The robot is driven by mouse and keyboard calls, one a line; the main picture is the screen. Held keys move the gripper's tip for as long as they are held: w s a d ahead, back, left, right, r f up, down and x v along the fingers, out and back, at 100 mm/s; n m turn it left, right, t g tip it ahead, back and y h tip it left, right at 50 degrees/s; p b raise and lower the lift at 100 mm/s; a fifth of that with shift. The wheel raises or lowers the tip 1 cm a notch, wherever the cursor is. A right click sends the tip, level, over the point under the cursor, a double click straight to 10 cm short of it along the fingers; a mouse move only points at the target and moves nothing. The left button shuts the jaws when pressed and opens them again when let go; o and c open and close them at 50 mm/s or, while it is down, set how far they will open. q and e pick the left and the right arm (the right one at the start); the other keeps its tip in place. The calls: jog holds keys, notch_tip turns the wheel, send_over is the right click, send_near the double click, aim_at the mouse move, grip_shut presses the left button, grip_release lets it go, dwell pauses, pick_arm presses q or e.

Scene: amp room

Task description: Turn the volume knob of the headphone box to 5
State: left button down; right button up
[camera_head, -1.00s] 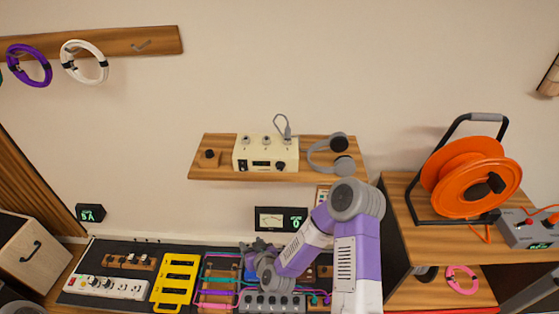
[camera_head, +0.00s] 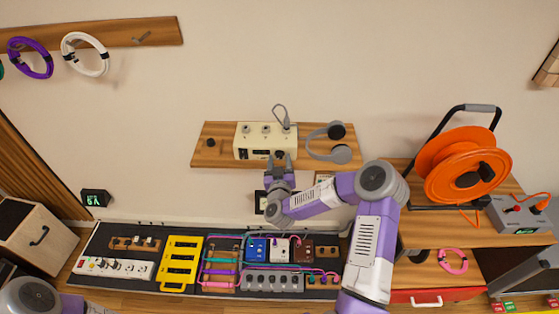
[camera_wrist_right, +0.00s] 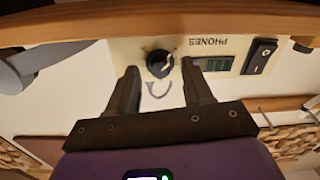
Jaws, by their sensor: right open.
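The cream headphone box (camera_head: 255,139) sits on the wooden wall shelf, with several sockets on top and a grey plug in one. My right gripper (camera_head: 279,162) is in front of the right part of its front face, fingers pointing at it. In the right wrist view, which is upside down, the black volume knob (camera_wrist_right: 160,64) with a pale pointer mark lies between the tips of my open right gripper (camera_wrist_right: 160,72). There is space on both sides of the knob. I cannot tell whether the fingertips reach around it. My left gripper is out of view.
Grey headphones (camera_head: 330,143) lie on the shelf (camera_head: 212,160) right of the box. A rocker switch (camera_wrist_right: 261,56) and a small display (camera_wrist_right: 220,64) are beside the knob. Below is a bench with pedals and a yellow rack (camera_head: 180,262). An orange cable reel (camera_head: 450,160) stands right.

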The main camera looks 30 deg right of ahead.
jog(key=shift+w+d, duration=0.15)
jog(key=shift+w, duration=0.1)
grip_shut()
